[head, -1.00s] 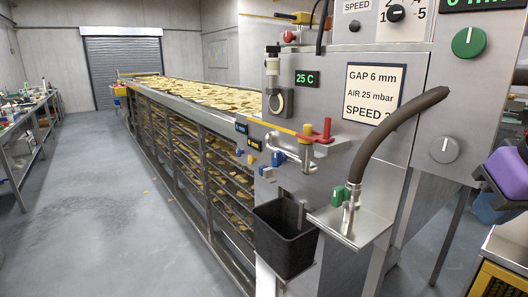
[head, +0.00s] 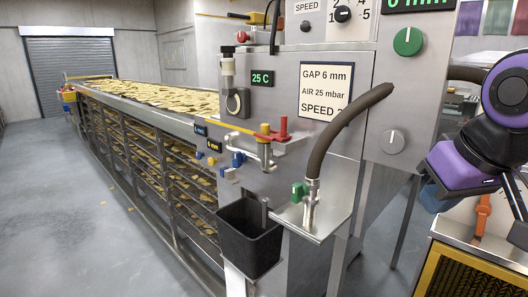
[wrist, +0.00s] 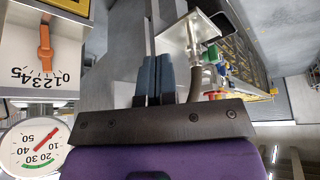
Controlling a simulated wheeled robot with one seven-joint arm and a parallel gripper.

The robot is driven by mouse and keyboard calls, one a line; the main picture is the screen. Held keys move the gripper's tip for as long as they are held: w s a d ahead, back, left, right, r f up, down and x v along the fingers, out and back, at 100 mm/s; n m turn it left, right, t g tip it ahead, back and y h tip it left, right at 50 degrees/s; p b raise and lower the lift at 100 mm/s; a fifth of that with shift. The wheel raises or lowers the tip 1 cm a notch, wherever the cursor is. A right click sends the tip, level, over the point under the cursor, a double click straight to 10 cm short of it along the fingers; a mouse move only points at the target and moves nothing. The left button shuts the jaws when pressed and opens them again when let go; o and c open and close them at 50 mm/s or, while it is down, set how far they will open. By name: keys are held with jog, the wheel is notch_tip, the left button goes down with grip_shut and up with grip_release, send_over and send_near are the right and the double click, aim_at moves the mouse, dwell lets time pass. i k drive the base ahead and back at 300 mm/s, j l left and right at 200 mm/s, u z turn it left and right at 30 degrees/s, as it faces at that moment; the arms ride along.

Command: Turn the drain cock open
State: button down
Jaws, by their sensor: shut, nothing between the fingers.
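My gripper (wrist: 153,78) is in the wrist view with its two blue-grey fingers together and empty. In the head view its purple body is at the right edge, well apart from the valves on the grey machine. Above a black bin (head: 245,245), a metal spout (head: 264,155) with a yellow top and a blue lever (head: 238,159) stick out from the machine. A red handle (head: 283,129) sits beside them. A green-handled valve (head: 299,192) stands at the foot of a dark hose on a metal shelf. No label shows which one is the drain cock.
A conveyor (head: 165,97) loaded with chips runs to the back left. A yellow-framed crate (head: 470,275) stands at lower right. In the wrist view, an orange knob (wrist: 45,48) on a numbered scale and a round gauge (wrist: 33,148) are at left.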

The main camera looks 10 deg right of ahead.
aim_at(240, 157)
jog(key=i+j, duration=0.2)
jog(key=j, duration=0.2)
jog(key=i+j, duration=0.2)
jog(key=j, duration=0.15)
jog(key=i+j, duration=0.1)
jog(key=i, duration=0.15)
